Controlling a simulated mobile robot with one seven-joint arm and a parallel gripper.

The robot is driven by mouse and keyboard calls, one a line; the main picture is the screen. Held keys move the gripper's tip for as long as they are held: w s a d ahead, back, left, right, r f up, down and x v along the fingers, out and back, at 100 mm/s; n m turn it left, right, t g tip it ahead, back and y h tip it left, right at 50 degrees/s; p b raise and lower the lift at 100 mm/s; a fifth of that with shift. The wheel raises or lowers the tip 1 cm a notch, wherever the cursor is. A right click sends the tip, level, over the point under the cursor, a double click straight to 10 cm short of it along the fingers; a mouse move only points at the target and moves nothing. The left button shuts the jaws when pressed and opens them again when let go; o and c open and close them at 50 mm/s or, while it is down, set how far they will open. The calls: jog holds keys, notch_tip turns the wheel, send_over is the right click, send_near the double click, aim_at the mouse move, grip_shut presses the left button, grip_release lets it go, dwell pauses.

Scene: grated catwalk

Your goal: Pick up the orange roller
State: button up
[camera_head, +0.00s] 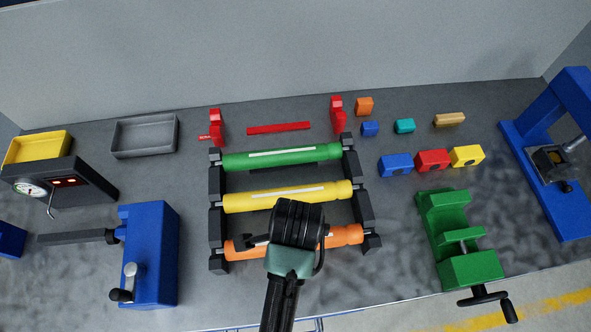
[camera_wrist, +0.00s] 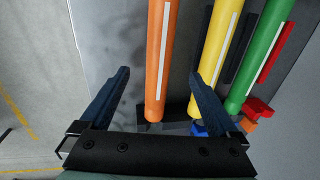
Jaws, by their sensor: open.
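The orange roller (camera_head: 345,235) lies level in the front place of a dark rack, nearest the table's front edge. My arm and gripper (camera_head: 262,240) hide its middle in the head view. In the wrist view the orange roller (camera_wrist: 157,60) runs between the two dark blue fingers of my gripper (camera_wrist: 160,95). The fingers are open, one on each side of it, with visible space on both sides. I cannot tell how far above it they are. The yellow roller (camera_head: 260,199) and the green roller (camera_head: 300,156) lie behind it in the same rack.
The dark rack (camera_head: 217,225) has red brackets (camera_head: 337,113) behind it. A blue vise (camera_head: 150,250) stands left, a green vise (camera_head: 455,225) right. Small coloured blocks (camera_head: 433,160) lie at back right. A grey tray (camera_head: 145,150) sits at back left. A blue press (camera_head: 550,150) stands far right.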

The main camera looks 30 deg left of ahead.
jog(key=f, duration=0.3)
jog(key=w+f, duration=0.1)
jog(key=f, duration=0.1)
jog(key=shift+a+f, duration=0.3)
jog(key=shift+w+a+f+p, duration=0.15)
jog(key=shift+f+p, duration=0.1)
jog(key=shift+f, duration=0.6)
jog(key=shift+w+d+f+p, duration=0.1)
jog(key=shift+f+p, duration=0.15)
jog(key=shift+f, duration=0.6)
jog(key=shift+w+a+f+p, duration=0.15)
jog(key=shift+f+p, duration=0.1)
jog(key=shift+f, duration=0.6)
jog(key=shift+d, duration=0.1)
grip_shut()
